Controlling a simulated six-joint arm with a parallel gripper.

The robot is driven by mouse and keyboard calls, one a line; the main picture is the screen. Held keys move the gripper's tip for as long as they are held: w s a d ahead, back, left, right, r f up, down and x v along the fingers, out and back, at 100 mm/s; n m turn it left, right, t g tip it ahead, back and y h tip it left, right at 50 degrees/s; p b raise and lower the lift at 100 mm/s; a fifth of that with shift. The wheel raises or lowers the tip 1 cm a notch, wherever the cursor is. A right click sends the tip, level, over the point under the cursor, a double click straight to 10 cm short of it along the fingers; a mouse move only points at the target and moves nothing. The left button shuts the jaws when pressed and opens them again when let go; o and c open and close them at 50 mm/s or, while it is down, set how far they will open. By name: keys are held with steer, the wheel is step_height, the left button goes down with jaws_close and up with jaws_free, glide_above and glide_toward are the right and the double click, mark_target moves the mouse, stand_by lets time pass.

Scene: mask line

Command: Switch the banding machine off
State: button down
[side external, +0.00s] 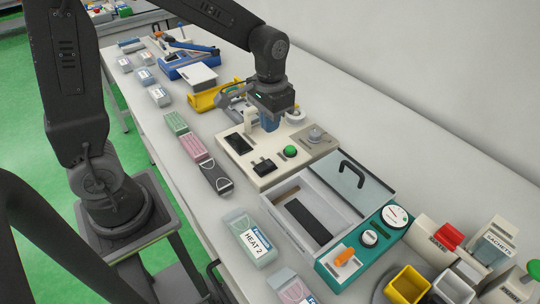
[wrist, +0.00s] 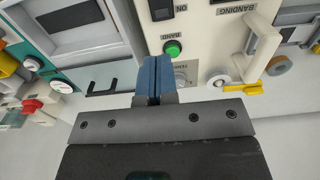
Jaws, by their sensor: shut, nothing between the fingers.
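The banding machine (side external: 262,179) is a low cream box on the white bench in the side view; its cream panel, lettered BANDING, shows in the wrist view (wrist: 205,45). Its black rocker switch (side external: 263,165) is near the front edge. In the wrist view the switch (wrist: 161,9) is cut by the top edge, with ON printed beside it; I cannot tell which way it is tipped. A green BAND button (side external: 290,152) is to its right. My gripper (side external: 270,126) is shut and empty above the panel. Its blue fingers (wrist: 157,62) partly cover the tension dial in the wrist view.
A teal-fronted sealer (side external: 348,262) with a raised clear lid and black handle stands right of the machine. A yellow holder (side external: 205,101) is behind left. Bins (side external: 407,284) stand at far right.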

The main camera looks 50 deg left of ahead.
mark_target(270, 163)
step_height(270, 163, down, 11)
steer(key=shift+r, duration=0.1)
stand_by(0.5)
